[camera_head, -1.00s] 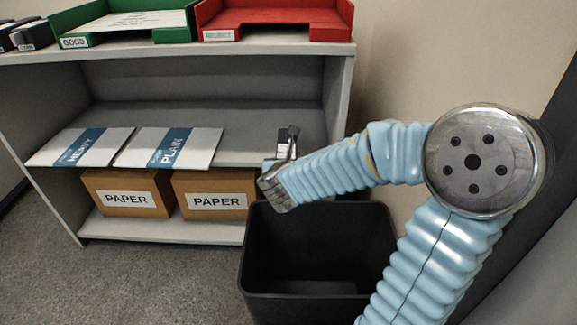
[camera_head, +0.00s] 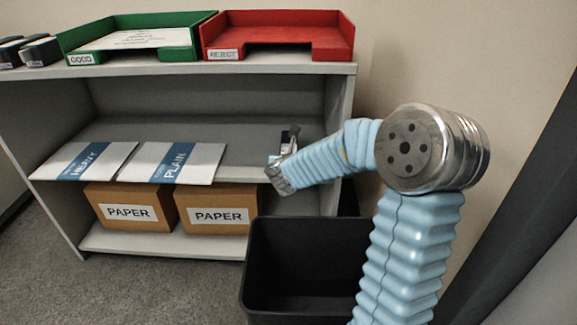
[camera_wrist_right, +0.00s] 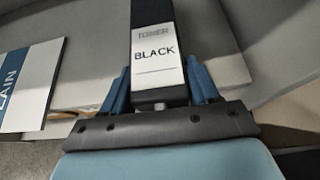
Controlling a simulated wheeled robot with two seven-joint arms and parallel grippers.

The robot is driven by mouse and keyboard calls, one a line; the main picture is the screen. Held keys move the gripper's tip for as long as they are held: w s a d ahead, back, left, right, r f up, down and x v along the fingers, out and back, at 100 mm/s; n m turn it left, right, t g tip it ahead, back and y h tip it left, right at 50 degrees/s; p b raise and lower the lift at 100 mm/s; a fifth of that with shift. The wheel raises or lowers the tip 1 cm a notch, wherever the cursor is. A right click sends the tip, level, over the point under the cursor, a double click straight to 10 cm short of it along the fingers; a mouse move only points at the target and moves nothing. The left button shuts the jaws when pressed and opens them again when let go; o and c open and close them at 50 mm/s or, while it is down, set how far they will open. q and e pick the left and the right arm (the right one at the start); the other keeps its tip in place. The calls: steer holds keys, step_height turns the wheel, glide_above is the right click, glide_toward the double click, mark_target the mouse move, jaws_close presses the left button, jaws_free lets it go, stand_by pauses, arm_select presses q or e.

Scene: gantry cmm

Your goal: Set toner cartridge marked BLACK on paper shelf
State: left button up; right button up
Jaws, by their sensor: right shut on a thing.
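The toner cartridge marked BLACK (camera_wrist_right: 156,55) is a dark block with a white label, seen close in the right wrist view. My right gripper (camera_wrist_right: 158,90) is shut on it, with a blue finger on each side. In the head view my right gripper (camera_head: 283,165) is at the right end of the middle shelf, and a dark part of the cartridge (camera_head: 290,136) shows just beyond it. The paper shelf (camera_head: 230,138) is the grey middle board. I cannot tell whether the cartridge touches it. My left gripper is not in view.
Paper packs marked HEAVY (camera_head: 85,161) and PLAIN (camera_head: 172,163) lie on the middle shelf's left part. PAPER boxes (camera_head: 216,208) stand below. A black bin (camera_head: 300,293) stands in front at right. Green (camera_head: 140,35) and red (camera_head: 280,35) trays sit on top.

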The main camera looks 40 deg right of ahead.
steer(key=w+d+p, duration=0.1)
steer(key=w+d, duration=0.1)
steer(key=w+d+p, duration=0.1)
steer(key=w+d, duration=0.1)
steer(key=w, duration=0.1)
steer(key=w+d+p, duration=0.1)
steer(key=w+d, duration=0.1)
steer(key=w, duration=0.1)
steer(key=shift+d+f, duration=0.4)
steer(key=shift+f+b, duration=0.55)
steer(key=shift+f, duration=0.2)
steer(key=shift+s+f+b, duration=0.1)
steer(key=shift+f+b, duration=0.6)
steer(key=shift+b, duration=0.1)
steer(key=o, duration=1.4)
steer(key=shift+c, duration=0.2)
steer(key=shift+o, duration=0.7)
steer(key=shift+a, duration=0.1)
